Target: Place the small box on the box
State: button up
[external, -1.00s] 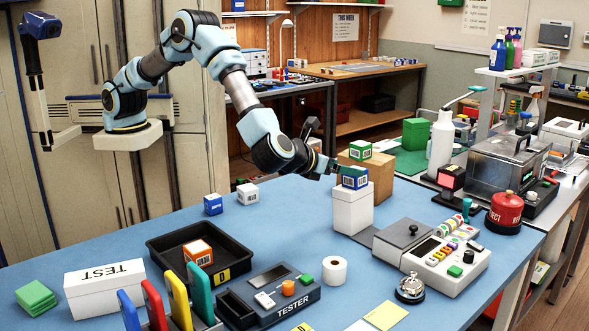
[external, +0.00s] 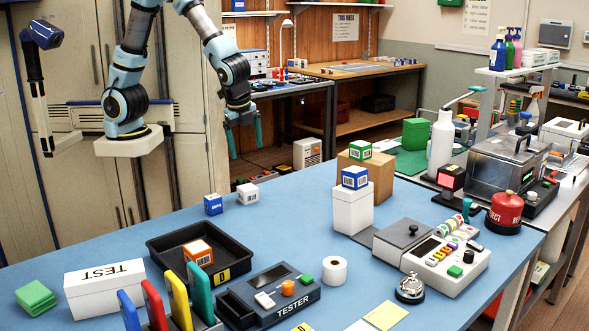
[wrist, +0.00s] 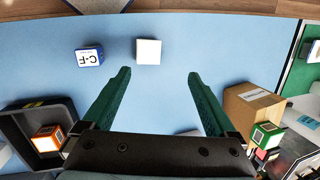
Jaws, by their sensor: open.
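A small blue-and-white box (external: 355,177) sits upright on top of a tall white box (external: 351,212) in the external view. A small green-and-white box (external: 360,150) sits on a brown cardboard box (external: 381,171) just behind. Both the green box (wrist: 266,134) and the cardboard box (wrist: 252,106) show at the right of the wrist view. My gripper (external: 246,148) is open and empty, raised beyond the table's back edge, left of the stacked boxes.
A small blue box (external: 213,204) and a small white box (external: 248,193) stand near the table's back edge. An orange box (external: 198,252) lies in a black tray (external: 165,249). A tester, tape roll, bell and keypad unit occupy the front. The table's middle is clear.

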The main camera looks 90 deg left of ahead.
jog(key=s+a+n+h, duration=0.3)
jog(key=s+n, duration=0.6)
jog(key=shift+r+t, duration=0.15)
jog(key=shift+t, duration=0.25)
